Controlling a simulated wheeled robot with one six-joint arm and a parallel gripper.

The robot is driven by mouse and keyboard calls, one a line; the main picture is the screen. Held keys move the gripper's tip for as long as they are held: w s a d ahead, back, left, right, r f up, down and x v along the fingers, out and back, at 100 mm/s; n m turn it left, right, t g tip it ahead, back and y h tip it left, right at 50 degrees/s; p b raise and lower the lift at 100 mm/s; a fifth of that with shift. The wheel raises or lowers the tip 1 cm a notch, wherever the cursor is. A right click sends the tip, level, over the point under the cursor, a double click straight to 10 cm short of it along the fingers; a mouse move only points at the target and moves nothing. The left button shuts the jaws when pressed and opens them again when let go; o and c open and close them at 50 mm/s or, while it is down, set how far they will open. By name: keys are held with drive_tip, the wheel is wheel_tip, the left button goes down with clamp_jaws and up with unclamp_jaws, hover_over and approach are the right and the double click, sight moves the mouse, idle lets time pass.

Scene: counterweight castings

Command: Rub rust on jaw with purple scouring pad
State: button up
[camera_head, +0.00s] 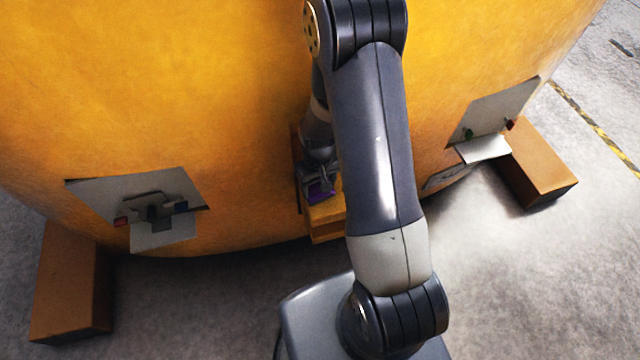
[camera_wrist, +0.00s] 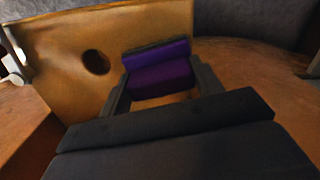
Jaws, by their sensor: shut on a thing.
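My gripper (camera_head: 319,178) is shut on the purple scouring pad (camera_head: 321,192), low at the front of the big yellow casting (camera_head: 180,90). The pad shows between both fingers in the wrist view (camera_wrist: 160,78), with a dark strip along its far edge. It is close to an orange-yellow jaw (camera_head: 326,222), whose plate with a round dark hole (camera_wrist: 60,50) stands beside the pad in the wrist view. I cannot tell whether the pad touches the jaw. No separate rust patch can be made out, and my arm hides part of the jaw in the head view.
A grey plate with a shelf, a red knob and a blue knob (camera_head: 160,232) is on the casting at left. Another plate with green and red knobs (camera_head: 500,110) is at right. Brown blocks (camera_head: 70,290) and (camera_head: 540,170) lie at the casting's foot. Concrete floor is free in front.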

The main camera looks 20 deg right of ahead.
wheel_tip(320, 180, up, 4)
drive_tip(key=shift+d+f+p, duration=0.1)
drive_tip(key=shift+d+p, duration=0.05)
drive_tip(key=shift+p, duration=0.65)
drive_tip(key=shift+r+p, duration=1.45)
drive_tip(key=shift+r, duration=0.7)
